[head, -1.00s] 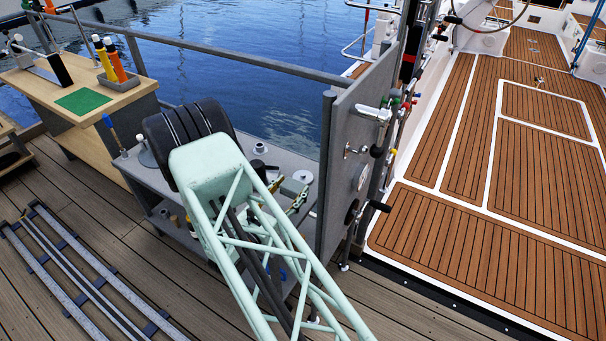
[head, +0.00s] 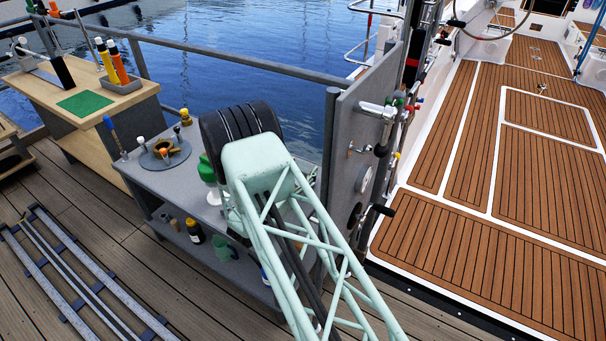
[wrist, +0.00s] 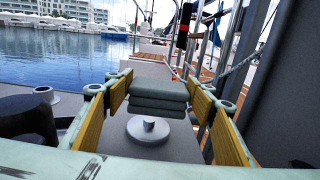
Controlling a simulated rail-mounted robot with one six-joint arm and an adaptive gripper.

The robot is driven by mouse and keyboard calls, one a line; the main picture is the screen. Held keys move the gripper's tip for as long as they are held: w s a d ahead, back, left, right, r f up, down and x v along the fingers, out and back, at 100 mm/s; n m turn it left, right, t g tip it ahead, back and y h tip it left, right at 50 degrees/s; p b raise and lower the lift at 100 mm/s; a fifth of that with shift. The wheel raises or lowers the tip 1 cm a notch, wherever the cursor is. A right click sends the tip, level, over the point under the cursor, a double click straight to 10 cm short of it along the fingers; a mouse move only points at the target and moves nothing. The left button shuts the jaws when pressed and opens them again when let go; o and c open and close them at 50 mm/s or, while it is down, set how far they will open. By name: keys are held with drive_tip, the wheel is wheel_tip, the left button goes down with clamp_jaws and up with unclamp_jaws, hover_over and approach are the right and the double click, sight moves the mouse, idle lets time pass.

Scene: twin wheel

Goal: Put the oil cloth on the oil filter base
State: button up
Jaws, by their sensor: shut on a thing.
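The oil cloth (wrist: 158,93), a folded grey-green stack, sits between the yellow pads of my gripper (wrist: 160,88) in the wrist view. My gripper is shut on it. A round grey base with a raised centre stub, which looks like the oil filter base (wrist: 147,131), shows below the cloth in the wrist view. A gap shows between them in the picture, but the exact height and alignment are unclear. In the head view my arm hides the gripper, the cloth and this base.
The grey workbench (head: 185,198) holds a round tray with knobs (head: 165,152) and a green-and-white container (head: 207,170). A tall grey panel (head: 345,155) with fittings stands close on the right. A black cylinder (wrist: 27,118) and a small grey flanged part (wrist: 46,94) are at left in the wrist view.

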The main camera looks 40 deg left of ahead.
sight(303, 171)
drive_tip(key=shift+w+a, duration=0.5)
drive_tip(key=shift+w, duration=0.35)
drive_tip(key=shift+w+f, duration=0.1)
drive_tip(key=shift+w+a+b, duration=0.15)
drive_tip(key=shift+w+b, duration=0.15)
drive_tip(key=shift+f+b, duration=0.6)
drive_tip(key=shift+f, duration=1.15)
drive_tip(key=shift+f, duration=0.1)
drive_tip(key=o, duration=0.9)
drive_tip(key=shift+c, duration=0.2)
drive_tip(key=shift+s, duration=0.55)
drive_tip(key=s, duration=0.3)
drive_tip(key=s+d+p, duration=0.1)
drive_tip(key=s, duration=0.3)
drive_tip(key=s+p, duration=0.1)
drive_tip(key=s, duration=0.2)
drive_tip(key=shift+s+d, duration=0.4)
